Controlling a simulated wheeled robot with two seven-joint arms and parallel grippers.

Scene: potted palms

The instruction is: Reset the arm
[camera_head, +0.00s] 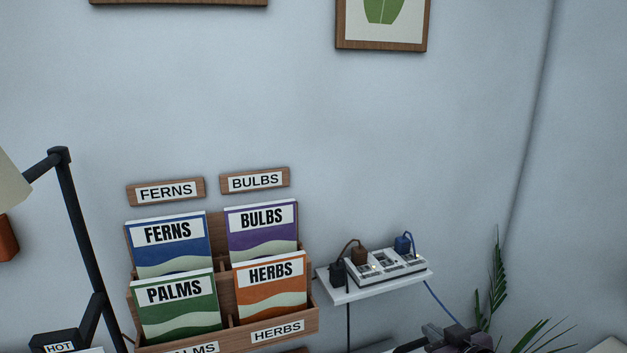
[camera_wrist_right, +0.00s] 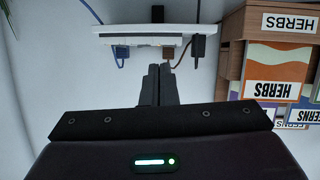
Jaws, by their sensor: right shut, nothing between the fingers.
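My right gripper (camera_head: 458,338) shows at the bottom edge of the head view, in front of and below the white wall shelf. In the right wrist view, which is upside down, its two dark fingers (camera_wrist_right: 157,84) are together with nothing between them. They point toward the wall near the shelf (camera_wrist_right: 110,30), apart from it as far as I can tell. Most of the right arm is outside the head view. My left gripper is in neither view.
A power strip (camera_head: 387,265) with several plugs sits on the white shelf (camera_head: 345,296). A wooden rack (camera_head: 312,312) of seed packets hangs left of it. A black lamp stand (camera_head: 76,225) is farther left. Palm leaves (camera_head: 497,285) rise at the lower right.

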